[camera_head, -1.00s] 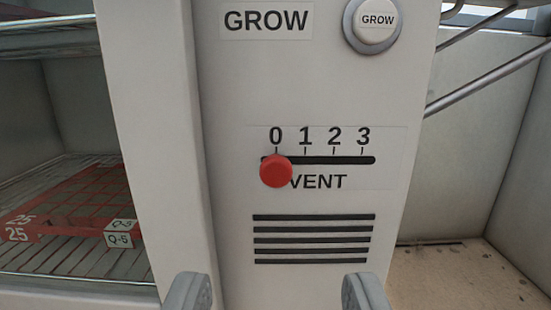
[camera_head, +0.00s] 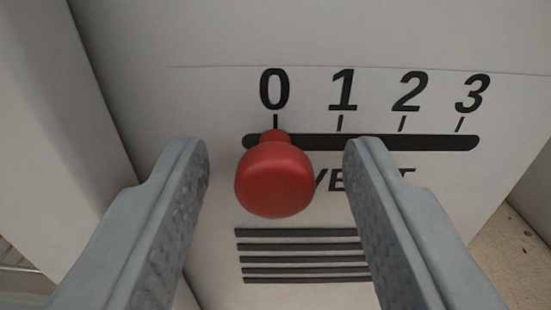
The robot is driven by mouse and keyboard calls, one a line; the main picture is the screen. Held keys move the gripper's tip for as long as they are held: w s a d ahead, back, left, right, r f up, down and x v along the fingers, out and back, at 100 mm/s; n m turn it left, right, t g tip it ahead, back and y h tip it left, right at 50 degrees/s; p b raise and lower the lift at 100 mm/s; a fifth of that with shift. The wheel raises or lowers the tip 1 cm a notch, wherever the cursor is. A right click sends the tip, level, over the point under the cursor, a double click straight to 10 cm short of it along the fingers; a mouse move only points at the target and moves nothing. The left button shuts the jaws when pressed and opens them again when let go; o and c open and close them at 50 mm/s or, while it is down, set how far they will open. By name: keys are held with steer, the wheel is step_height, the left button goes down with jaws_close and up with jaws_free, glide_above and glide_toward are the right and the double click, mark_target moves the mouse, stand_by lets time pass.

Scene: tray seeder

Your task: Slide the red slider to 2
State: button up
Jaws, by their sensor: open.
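The red slider (camera_head: 274,180) is a round knob on a short stem in a black horizontal slot (camera_head: 400,143). It stands at the 0 mark, at the slot's left end. The scale above reads 0, 1, 2 (camera_head: 410,92) and 3 from left to right. My gripper (camera_head: 277,150) is open, with one finger to the left of the knob and one to the right. A gap shows between the knob and each finger. The right finger hides part of the VENT label under the slot.
The slot is on a pale flat panel (camera_head: 210,30). Dark vent slits (camera_head: 300,256) lie below the knob, partly hidden by the right finger. A panel edge runs down the left side.

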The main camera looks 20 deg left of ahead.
steer(key=shift+c, duration=0.4)
jaws_close()
steer(key=shift+w+d, duration=0.25)
steer(key=shift+d, duration=0.55)
steer(key=shift+w+d, duration=0.25)
steer(key=shift+d, duration=0.55)
steer(key=shift+w+d, duration=0.25)
steer(key=shift+d, duration=0.55)
steer(key=shift+o, duration=0.4)
jaws_free()
steer(key=v, duration=1.7)
steer(key=shift+s, duration=0.2)
steer(key=shift+r, duration=0.1)
